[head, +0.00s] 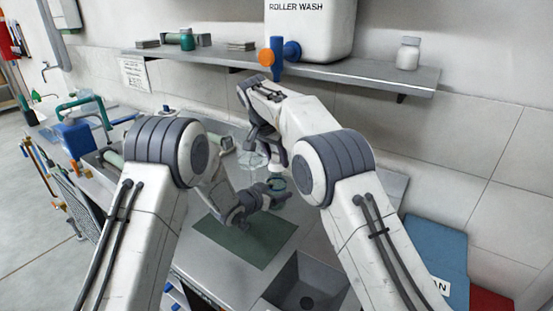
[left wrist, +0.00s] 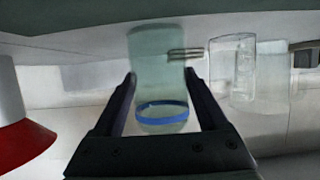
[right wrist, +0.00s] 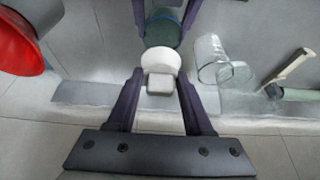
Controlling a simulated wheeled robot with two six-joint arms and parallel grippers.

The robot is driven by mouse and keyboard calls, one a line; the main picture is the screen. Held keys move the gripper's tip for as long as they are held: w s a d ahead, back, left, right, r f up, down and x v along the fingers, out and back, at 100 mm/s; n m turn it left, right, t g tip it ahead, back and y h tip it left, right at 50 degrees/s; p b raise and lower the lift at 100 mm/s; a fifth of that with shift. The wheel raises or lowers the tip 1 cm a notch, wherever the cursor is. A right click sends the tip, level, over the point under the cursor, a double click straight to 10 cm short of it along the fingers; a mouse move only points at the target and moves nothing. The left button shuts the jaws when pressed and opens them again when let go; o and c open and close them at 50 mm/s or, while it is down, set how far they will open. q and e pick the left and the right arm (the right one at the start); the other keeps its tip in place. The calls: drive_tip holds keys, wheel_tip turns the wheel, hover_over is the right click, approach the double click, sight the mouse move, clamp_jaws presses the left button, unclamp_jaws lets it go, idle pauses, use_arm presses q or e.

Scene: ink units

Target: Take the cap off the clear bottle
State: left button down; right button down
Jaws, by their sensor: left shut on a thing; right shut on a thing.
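The clear bottle (head: 277,185) looks greenish with a blue band and stands upright over the counter. My left gripper (head: 268,190) is shut on its body; in the left wrist view the bottle (left wrist: 158,58) sits between the fingers. The white cap (right wrist: 160,58) is at the bottle's top in the right wrist view, with the bottle (right wrist: 163,30) directly beyond it. My right gripper (right wrist: 160,78) is shut on the cap from above. I cannot tell whether the cap still touches the bottle's neck. My right arm hides part of this in the head view.
Clear glass vessels (right wrist: 208,58) stand close beside the bottle. A green mat (head: 245,240) lies in front, mostly bare, with a sink (head: 305,285) at its right. A wall shelf (head: 360,75) carrying a large white container (head: 310,35) hangs behind. Blue binders (head: 435,245) lie right.

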drive_tip(key=shift+r, duration=1.85)
use_arm(q)
unclamp_jaws()
drive_tip(key=shift+s+a, duration=0.1)
